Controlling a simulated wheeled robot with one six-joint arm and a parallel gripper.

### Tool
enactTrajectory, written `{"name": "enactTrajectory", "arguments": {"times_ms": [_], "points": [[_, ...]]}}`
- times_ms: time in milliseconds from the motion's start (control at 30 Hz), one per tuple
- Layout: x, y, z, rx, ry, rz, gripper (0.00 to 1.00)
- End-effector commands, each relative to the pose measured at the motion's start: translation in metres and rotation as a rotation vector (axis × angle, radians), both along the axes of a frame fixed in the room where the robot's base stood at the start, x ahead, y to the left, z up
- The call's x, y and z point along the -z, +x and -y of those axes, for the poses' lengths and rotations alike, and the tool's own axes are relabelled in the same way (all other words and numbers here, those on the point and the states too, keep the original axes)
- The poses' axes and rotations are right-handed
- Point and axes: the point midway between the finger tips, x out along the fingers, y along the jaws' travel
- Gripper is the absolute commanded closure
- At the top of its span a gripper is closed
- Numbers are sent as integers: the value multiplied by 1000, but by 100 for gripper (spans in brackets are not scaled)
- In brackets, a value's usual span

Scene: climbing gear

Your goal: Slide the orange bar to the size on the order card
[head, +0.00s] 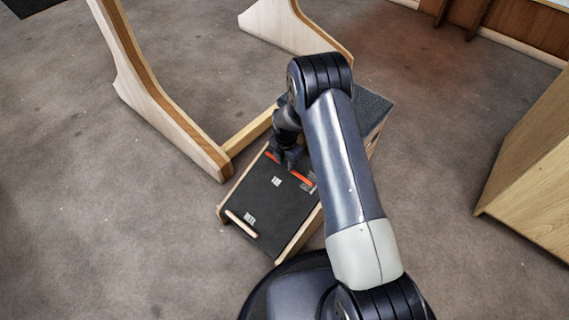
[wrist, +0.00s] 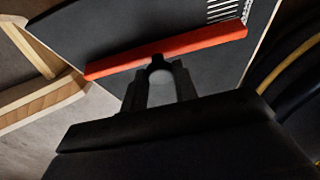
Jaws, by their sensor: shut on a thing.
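The orange bar (head: 302,176) lies across the black measuring board (head: 262,205), toward its far end, in the head view. In the wrist view the bar (wrist: 200,45) spans the board at a slant, its right end beside white scale marks (wrist: 226,10). My gripper (head: 286,163) reaches down to the middle of the bar. In the wrist view its fingertips (wrist: 160,62) are shut on the bar. The scale's numbers are too small to read, and my arm hides part of the board's right side. I cannot make out an order card.
The board has a pale heel stop (head: 241,224) at its near end. A dark-topped box (head: 373,108) stands behind it, partly behind my arm. A wooden frame (head: 165,110) stands close at the left, and a wooden cabinet (head: 535,165) at the right. Carpet between is clear.

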Motion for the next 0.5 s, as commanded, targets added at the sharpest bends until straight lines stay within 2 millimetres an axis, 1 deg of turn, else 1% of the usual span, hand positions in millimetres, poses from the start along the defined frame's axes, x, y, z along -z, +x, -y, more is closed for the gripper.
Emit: {"name": "enactTrajectory", "arguments": {"times_ms": [33,67,300,333,500], "points": [[0,0,0,0,0,0,100],[0,0,0,0,0,0,71],[0,0,0,0,0,0,51],[0,0,0,0,0,0,50],[0,0,0,0,0,0,50]]}}
